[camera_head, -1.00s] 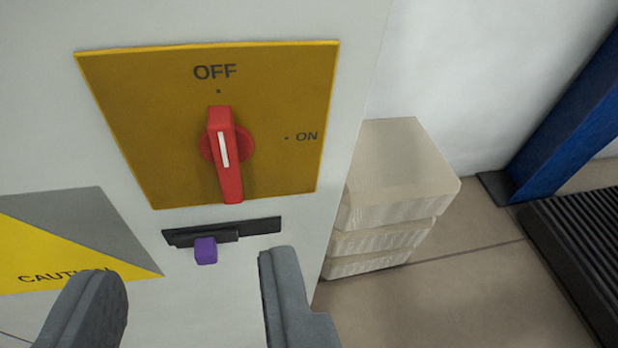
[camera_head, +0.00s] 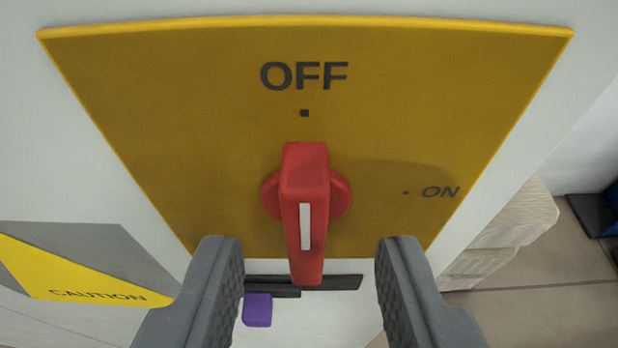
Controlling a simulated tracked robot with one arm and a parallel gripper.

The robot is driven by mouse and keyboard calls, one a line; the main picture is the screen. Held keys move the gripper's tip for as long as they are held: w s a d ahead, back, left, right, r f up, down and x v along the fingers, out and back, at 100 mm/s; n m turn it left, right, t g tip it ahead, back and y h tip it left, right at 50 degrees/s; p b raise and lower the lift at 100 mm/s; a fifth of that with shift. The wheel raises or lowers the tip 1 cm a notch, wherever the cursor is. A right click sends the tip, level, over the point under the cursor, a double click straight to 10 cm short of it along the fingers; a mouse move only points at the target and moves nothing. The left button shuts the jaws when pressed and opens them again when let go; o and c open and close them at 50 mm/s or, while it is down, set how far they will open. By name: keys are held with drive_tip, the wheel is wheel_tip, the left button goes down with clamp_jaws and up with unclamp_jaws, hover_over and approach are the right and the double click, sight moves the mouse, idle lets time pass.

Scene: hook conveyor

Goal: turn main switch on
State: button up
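The main switch (camera_head: 305,185) is a red rotary knob with a white stripe on a yellow plate (camera_head: 140,90). Its handle stands vertical, in line with the OFF label (camera_head: 304,76) and its dot above. The ON label (camera_head: 440,192) is to the right of the knob. My gripper (camera_head: 308,250) is open, with one grey finger on each side of the handle's lower end in the picture. Gaps show between both fingers and the handle, and nothing is held.
Below the plate is a black slot bar (camera_head: 330,282) with a purple tab (camera_head: 257,310). A yellow and grey caution sign (camera_head: 80,275) is at the left. Pale stacked blocks (camera_head: 510,225) stand on the floor at the right, beyond the cabinet's edge.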

sight(304, 227)
drive_tip(key=shift+x, duration=1.05)
drive_tip(key=shift+w+a+f, duration=0.1)
drive_tip(key=shift+w+f, duration=0.15)
drive_tip(key=shift+w, duration=0.45)
clamp_jaws()
